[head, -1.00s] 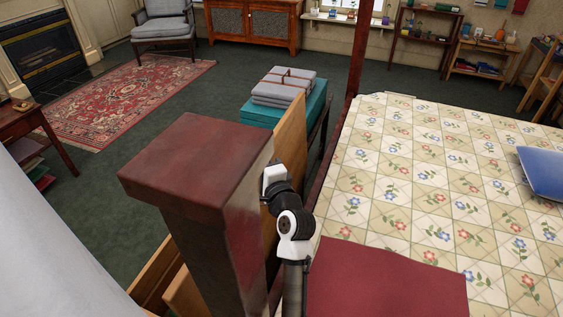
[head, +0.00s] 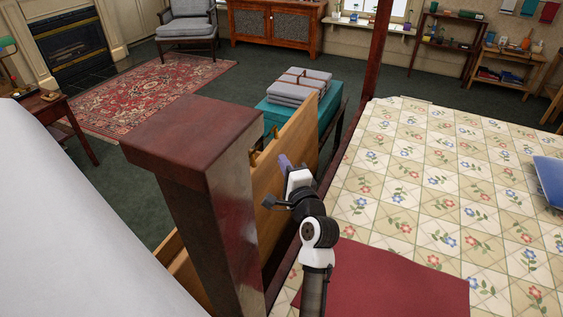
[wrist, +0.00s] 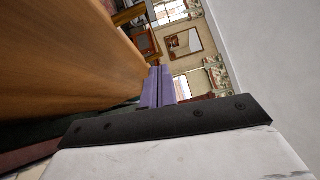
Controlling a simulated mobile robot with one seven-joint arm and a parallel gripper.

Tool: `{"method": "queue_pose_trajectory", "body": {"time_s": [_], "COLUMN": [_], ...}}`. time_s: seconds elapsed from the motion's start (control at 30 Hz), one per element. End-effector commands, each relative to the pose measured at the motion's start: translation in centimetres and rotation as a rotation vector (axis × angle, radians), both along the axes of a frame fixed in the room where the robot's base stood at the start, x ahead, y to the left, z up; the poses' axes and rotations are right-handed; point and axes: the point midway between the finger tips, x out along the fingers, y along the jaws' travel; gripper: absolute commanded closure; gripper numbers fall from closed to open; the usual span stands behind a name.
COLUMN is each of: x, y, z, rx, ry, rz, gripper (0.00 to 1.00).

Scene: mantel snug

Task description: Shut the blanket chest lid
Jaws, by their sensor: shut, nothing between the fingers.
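The blanket chest lid (head: 302,138) is a plain light-wood panel standing upright in the head view, between the chest and the bed. The chest's wooden body (head: 177,255) shows only in part at lower left, mostly hidden by a dark post and a pale surface. My gripper (head: 284,161), with purple fingers, is in front of the lid's broad face on the bed side, below its top edge. In the wrist view, the fingers (wrist: 158,88) are together and empty, pointing along a wooden panel (wrist: 65,55), likely the lid, at left. I cannot tell whether they touch it.
A thick dark-red post (head: 205,175) stands close in front, left of my arm. The bed with its flowered quilt (head: 450,180) and red cloth (head: 390,280) fills the right. A teal chest (head: 285,115) bearing folded grey blankets (head: 300,87) stands behind the lid.

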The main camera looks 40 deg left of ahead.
Motion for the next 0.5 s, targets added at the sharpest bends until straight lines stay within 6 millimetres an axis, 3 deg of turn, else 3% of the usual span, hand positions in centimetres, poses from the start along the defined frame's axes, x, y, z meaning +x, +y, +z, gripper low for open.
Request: {"method": "queue_pose_trajectory", "body": {"time_s": [0.2, 0.5], "x": [-2.5, -4.0], "y": [-4.3, -6.7], "z": [-0.9, -0.9], "rx": [-0.004, 0.004], "ry": [0.0, 0.002], "rz": [-0.002, 0.005], "gripper": [1.0, 1.0]}}
